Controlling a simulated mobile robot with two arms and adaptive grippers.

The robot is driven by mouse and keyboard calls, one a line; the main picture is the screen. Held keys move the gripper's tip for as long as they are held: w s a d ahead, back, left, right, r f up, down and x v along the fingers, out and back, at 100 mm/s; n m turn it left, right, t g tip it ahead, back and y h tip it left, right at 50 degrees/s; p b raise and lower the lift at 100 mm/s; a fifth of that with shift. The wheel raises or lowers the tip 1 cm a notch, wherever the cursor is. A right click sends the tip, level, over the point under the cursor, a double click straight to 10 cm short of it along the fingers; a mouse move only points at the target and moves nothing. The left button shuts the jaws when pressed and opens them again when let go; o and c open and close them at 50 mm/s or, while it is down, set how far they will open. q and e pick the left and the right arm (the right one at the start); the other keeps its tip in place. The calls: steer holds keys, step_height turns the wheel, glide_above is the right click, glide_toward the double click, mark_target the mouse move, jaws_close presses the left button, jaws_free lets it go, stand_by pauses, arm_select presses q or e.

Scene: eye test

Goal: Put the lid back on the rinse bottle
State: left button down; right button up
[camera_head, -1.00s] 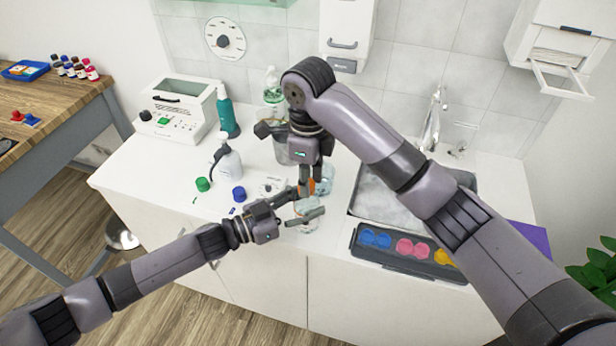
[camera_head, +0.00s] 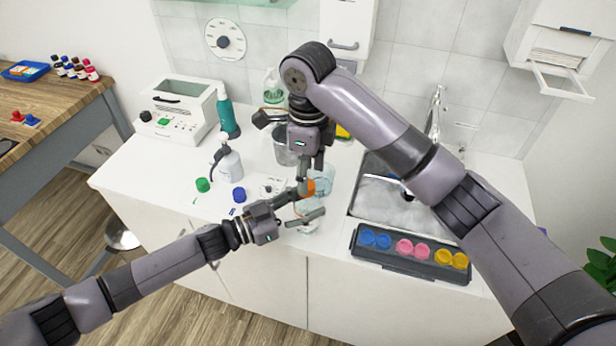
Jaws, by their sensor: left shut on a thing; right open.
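My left gripper (camera_head: 309,207) is shut on a clear, pale container, which I take for the rinse bottle (camera_head: 309,229), at the front edge of the white counter. An orange piece (camera_head: 309,187), perhaps its lid, shows just above the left fingers. I cannot tell whether it sits on the bottle's mouth. My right gripper (camera_head: 311,179) points down from above, open, with its fingertips close to the orange piece. The fingers of both grippers hide part of the bottle and the orange piece.
A green cap (camera_head: 202,185) and a blue cap (camera_head: 238,194) lie left on the counter. A white pump bottle (camera_head: 229,165) and a teal bottle (camera_head: 227,117) stand behind. Right are a sink (camera_head: 360,211) and a dark tray (camera_head: 408,262) of coloured round pots.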

step_height(320, 180, up, 2)
steer(key=shift+r, duration=0.1)
steer(key=shift+c, duration=0.4)
